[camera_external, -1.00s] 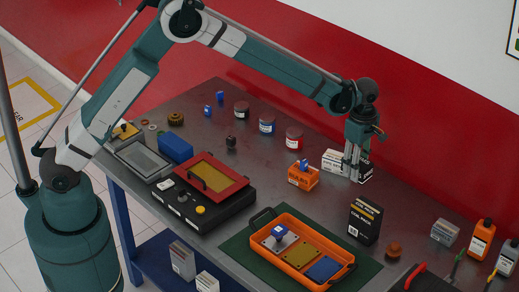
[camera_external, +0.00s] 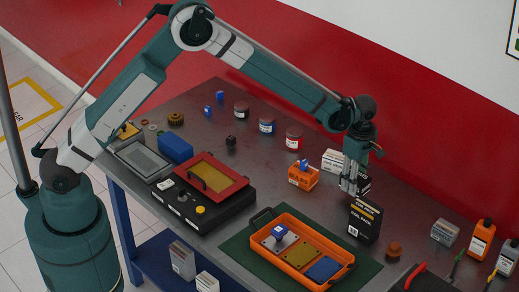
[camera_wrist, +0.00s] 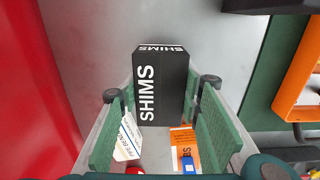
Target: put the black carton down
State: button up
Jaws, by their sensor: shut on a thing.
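The black carton, marked SHIMS (camera_wrist: 147,88), is between the two green finger pads of my gripper (camera_wrist: 160,125) in the wrist view. In the external view my gripper (camera_external: 350,186) points down and is shut on it. Only a dark part of this carton (camera_external: 363,184) shows beside the fingers. The fingers and another carton in front hide its base, so I cannot tell whether it touches the table.
A taller black carton (camera_external: 365,222) stands just in front of my gripper. An orange tray (camera_external: 262,249) lies on a green mat.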

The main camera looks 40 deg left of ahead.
dwell(0.3)
jog(key=shift+f, duration=1.9)
jog(key=shift+f, duration=0.2)
jog(key=o, duration=1)
jog(key=shift+o, duration=0.2)
jog(key=shift+r, duration=0.2)
notch_tip(320, 180, up, 12)
